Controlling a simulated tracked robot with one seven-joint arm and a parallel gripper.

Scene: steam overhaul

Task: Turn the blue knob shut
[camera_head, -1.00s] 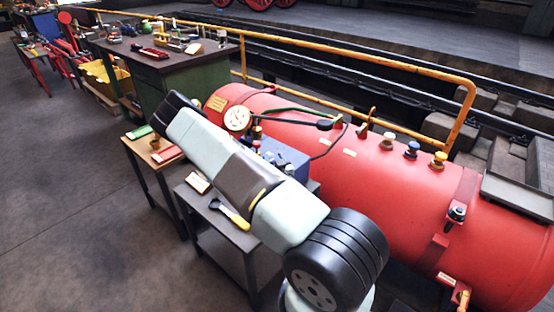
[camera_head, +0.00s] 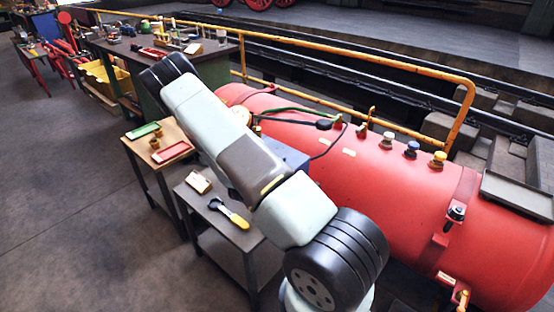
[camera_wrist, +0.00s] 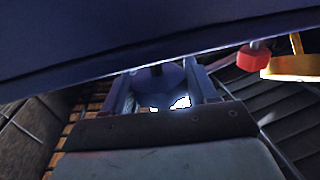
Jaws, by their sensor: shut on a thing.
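In the wrist view my gripper (camera_wrist: 160,92) has its two fingers on either side of a dark, bluish round knob (camera_wrist: 155,78). It is shut on this knob, which is in shadow and looks like the blue knob; its turn position cannot be told. A dark blue surface (camera_wrist: 120,45) crosses the view just above the fingers. In the head view my arm hides the gripper and the held knob. A blue box (camera_head: 290,156) shows partly behind the arm, beside the red boiler. A separate blue-topped fitting (camera_head: 411,149) stands on the boiler (camera_head: 345,185).
A red knob (camera_wrist: 254,56) and a yellow part (camera_wrist: 296,66) lie right of the fingers. A small grey table (camera_head: 215,225) holds a yellow-handled tool (camera_head: 231,214). A wooden table (camera_head: 150,165) holds green and red trays. A yellow rail (camera_head: 400,68) runs behind the boiler.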

